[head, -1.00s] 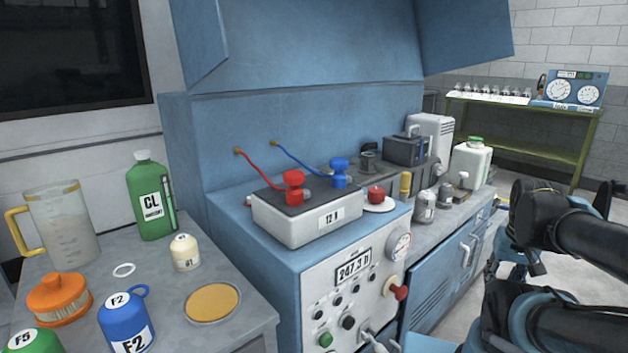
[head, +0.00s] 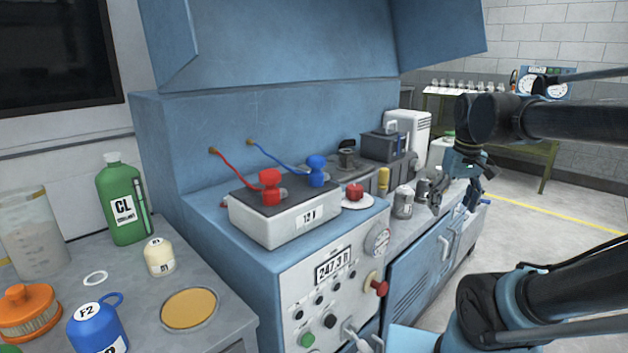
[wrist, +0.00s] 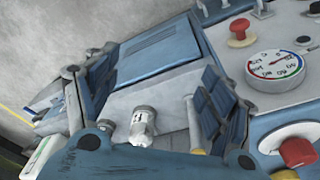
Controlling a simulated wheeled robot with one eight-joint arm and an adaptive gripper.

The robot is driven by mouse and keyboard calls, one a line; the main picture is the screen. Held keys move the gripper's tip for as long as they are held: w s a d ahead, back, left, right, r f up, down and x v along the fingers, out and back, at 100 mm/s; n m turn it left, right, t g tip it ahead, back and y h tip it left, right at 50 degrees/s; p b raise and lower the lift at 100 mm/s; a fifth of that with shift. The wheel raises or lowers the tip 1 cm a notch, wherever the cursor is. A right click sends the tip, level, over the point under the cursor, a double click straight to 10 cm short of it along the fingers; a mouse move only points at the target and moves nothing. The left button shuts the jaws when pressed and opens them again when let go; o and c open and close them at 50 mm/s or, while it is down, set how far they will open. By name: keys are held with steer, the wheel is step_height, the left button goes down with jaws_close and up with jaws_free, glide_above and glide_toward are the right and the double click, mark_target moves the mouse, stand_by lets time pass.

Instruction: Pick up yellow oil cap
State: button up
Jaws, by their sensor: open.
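No thing that is plainly an oil cap can be made out. Two yellowish things show in the head view: a small upright yellow cylinder (head: 383,180) on the far counter, behind the gauge, and a flat round amber disc (head: 188,309) on the left bench. My gripper (head: 455,203) is open and empty, above the front edge of the far counter and to the right of the yellow cylinder. In the wrist view my gripper's (wrist: 150,100) fingers are spread wide, with a pale labelled canister (wrist: 144,124) seen between them, apart from both.
Two grey canisters, one here (head: 403,202), stand beside the yellow cylinder. A box with red and blue clamps (head: 285,215) and a dial gauge (head: 377,240) are nearer. The left bench holds a green bottle (head: 122,203), a blue can (head: 97,328) and an orange filter (head: 28,312). Floor is free at right.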

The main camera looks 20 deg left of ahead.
steer(key=w+a+r+n+g, duration=0.1)
steer(key=w+a+r+n, duration=0.25)
steer(key=a+r, duration=0.45)
steer(key=w+a+r+n, duration=0.2)
steer(key=w+a+r, duration=0.25)
steer(key=a, duration=0.65)
steer(key=s+a+r+n, duration=0.2)
steer(key=a+r+n, duration=0.15)
steer(key=a, duration=0.65)
steer(key=s+a+r+n, duration=0.15)
steer(key=a+r, duration=0.25)
steer(key=a, duration=0.7)
steer(key=shift+g, duration=0.3)
steer(key=f, duration=1.7)
steer(key=shift+w+d+f, duration=0.1)
steer(key=shift+w+d, duration=0.05)
steer(key=shift+w, duration=0.05)
steer(key=c, duration=1.2)
